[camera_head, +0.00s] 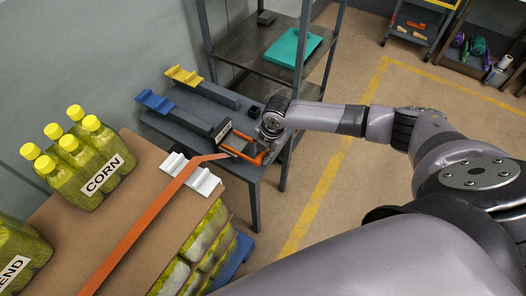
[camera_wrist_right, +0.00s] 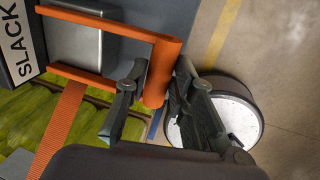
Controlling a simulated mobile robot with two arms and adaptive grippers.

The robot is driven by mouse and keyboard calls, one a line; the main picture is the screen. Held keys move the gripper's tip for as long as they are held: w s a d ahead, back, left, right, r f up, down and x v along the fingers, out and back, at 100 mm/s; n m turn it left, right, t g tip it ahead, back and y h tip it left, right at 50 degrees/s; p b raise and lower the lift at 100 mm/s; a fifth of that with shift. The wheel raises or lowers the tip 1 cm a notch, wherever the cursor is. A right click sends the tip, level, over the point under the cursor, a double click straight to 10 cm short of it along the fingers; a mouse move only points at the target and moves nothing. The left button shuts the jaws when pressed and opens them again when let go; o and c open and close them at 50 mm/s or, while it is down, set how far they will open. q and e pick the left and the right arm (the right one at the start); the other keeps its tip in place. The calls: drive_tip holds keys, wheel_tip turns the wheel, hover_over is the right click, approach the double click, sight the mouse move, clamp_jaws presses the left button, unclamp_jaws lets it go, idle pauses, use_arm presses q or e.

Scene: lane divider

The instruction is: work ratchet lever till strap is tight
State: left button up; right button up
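The orange ratchet lever (camera_head: 245,155) is at the edge of the dark bench, beside a plate that reads SLACK (camera_wrist_right: 17,45). In the right wrist view the lever's orange crossbar (camera_wrist_right: 162,72) lies between the fingers of my right gripper (camera_wrist_right: 160,88). Both fingers appear to touch the bar, one on each side. In the head view my right gripper (camera_head: 264,138) is at the lever, its fingertips partly hidden. The orange strap (camera_head: 150,218) runs from the ratchet across a white corner protector (camera_head: 191,176) and over the brown carton top. My left gripper is out of view.
Yellow-capped bottles labelled CORN (camera_head: 85,165) stand on the carton (camera_head: 128,262). Blue (camera_head: 156,101) and yellow (camera_head: 184,75) pieces sit on the bench behind the ratchet. A metal shelf (camera_head: 245,45) stands behind it. The floor (camera_head: 345,185) to the right is open.

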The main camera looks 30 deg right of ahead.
clamp_jaws()
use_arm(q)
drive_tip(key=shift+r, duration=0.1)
use_arm(e)
drive_tip(key=shift+r, duration=0.1)
idle(0.3)
